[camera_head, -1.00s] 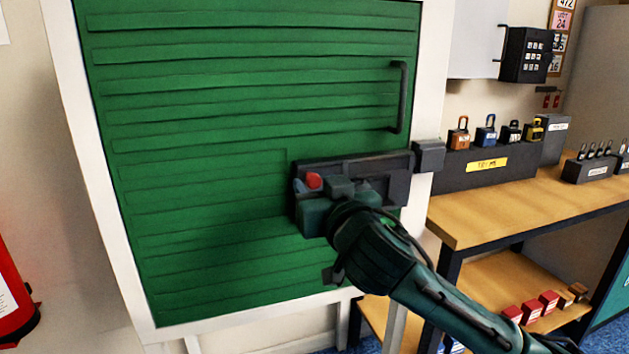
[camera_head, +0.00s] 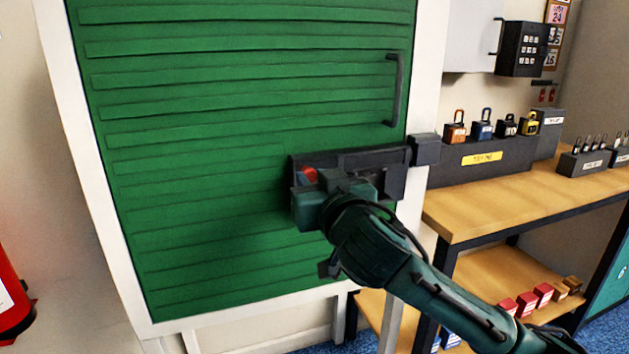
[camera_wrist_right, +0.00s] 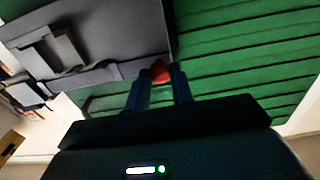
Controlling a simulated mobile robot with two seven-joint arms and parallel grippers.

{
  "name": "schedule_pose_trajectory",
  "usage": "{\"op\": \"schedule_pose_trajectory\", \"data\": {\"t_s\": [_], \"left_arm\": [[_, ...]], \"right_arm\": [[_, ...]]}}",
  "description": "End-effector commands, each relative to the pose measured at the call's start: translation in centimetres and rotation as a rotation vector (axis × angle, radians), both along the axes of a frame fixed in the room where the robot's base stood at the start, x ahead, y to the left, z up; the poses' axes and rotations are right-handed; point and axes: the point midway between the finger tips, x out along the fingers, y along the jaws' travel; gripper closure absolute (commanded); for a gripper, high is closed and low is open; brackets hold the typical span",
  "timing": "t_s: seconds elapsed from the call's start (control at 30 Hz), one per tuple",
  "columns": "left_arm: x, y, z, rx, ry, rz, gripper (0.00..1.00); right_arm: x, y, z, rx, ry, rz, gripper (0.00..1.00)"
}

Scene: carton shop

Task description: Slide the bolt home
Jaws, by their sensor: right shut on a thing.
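The bolt's dark backplate (camera_head: 345,158) is fixed low on the right side of the green slatted door (camera_head: 200,160). Its red knob (camera_head: 310,174) shows at the plate's left end; the bolt's rod is mostly hidden behind my gripper. The dark keeper block (camera_head: 425,149) sits on the white frame to the right. My right gripper (camera_head: 312,180) is shut on the red knob. In the right wrist view the red knob (camera_wrist_right: 160,72) sits between the two fingers (camera_wrist_right: 160,88). My left gripper is not in view.
A dark handle (camera_head: 394,90) stands on the door above the bolt. To the right, a wooden bench (camera_head: 500,205) carries a rack of padlocks (camera_head: 480,160). A red extinguisher (camera_head: 12,300) stands at the left edge.

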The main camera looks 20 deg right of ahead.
Motion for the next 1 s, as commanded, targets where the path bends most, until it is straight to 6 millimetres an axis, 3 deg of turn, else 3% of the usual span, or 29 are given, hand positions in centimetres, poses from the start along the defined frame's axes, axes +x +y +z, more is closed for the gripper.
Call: {"op": "schedule_pose_trajectory", "data": {"t_s": [0.2, 0.5, 0.77, 0.8, 1.0], "left_arm": [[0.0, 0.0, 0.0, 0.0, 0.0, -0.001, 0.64], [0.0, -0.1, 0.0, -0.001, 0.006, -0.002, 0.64], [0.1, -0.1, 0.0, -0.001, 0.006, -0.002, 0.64], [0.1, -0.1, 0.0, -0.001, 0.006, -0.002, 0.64], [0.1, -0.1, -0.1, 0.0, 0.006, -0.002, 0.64]], "right_arm": [[0.1, -0.4, 0.0, 0.0, 0.0, -0.002, 1.0], [0.2, -4.4, -0.1, 0.0, 0.002, -0.003, 1.0], [0.2, -4.7, 0.0, -0.002, 0.0, -0.008, 1.0], [0.2, -4.7, 0.0, -0.002, 0.0, -0.008, 0.77], [0.2, -4.6, 0.0, -0.001, 0.0, -0.007, 0.6]]}}
